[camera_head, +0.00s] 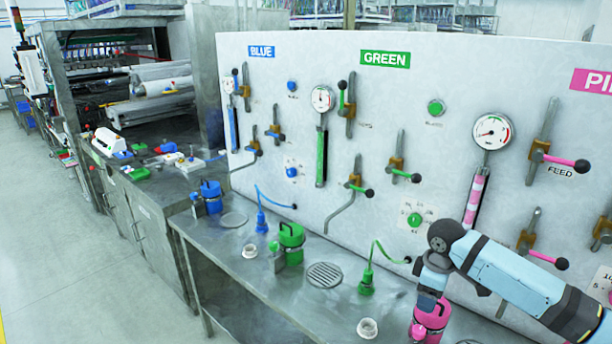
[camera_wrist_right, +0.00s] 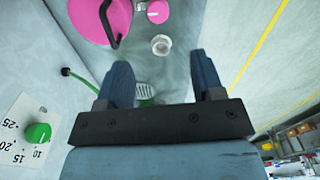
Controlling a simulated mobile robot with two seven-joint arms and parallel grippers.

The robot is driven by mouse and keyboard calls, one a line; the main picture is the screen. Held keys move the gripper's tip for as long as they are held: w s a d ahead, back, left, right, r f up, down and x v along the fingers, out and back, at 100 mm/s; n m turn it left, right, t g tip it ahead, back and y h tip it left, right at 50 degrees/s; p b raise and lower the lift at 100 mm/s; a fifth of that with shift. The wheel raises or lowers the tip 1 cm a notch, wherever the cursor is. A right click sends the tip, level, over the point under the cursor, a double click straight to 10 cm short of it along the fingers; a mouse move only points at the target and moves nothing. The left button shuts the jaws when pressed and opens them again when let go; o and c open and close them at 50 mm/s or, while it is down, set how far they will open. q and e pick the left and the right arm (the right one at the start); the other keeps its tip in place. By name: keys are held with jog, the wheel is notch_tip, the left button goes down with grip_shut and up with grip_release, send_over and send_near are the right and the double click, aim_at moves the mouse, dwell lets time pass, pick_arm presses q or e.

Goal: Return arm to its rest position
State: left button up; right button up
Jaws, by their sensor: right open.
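My right arm (camera_head: 505,272) is light blue and comes in from the right over the bench. Its gripper (camera_head: 427,296) points down in front of the panel, close above and overlapping the pink container (camera_head: 433,318) in the head view. In the right wrist view the gripper (camera_wrist_right: 162,80) has its two dark blue fingers spread with nothing between them. The pink container (camera_wrist_right: 98,18) shows there beyond the fingers at the upper left, apart from them. My left gripper is not in view.
The steel bench (camera_head: 262,290) holds a green container (camera_head: 291,237), a blue container (camera_head: 211,195) and small white cups (camera_head: 368,327). The upright panel (camera_head: 290,60) carries gauges, levers and knobs with projecting handles. Floor at left (camera_head: 70,260) is clear.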

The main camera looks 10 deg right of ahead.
jog(key=s+a+f+m+t+y, duration=0.1)
jog(key=s+a+f+t+y, duration=0.1)
jog(key=s+a+f, duration=0.45)
jog(key=s+a+f+m+t+y, duration=0.1)
jog(key=s+a+f+t+y, duration=0.15)
jog(key=a+f, duration=0.7)
jog(key=s+f+m+t+h, duration=0.1)
jog(key=s+f+m+t, duration=0.1)
jog(key=s, duration=0.7)
jog(key=s+f+m+t, duration=0.2)
jog(key=s+t, duration=0.2)
jog(key=s, duration=0.5)
jog(key=shift+m+h, duration=0.3)
jog(key=shift+h, duration=0.05)
jog(key=shift+c, duration=0.3)
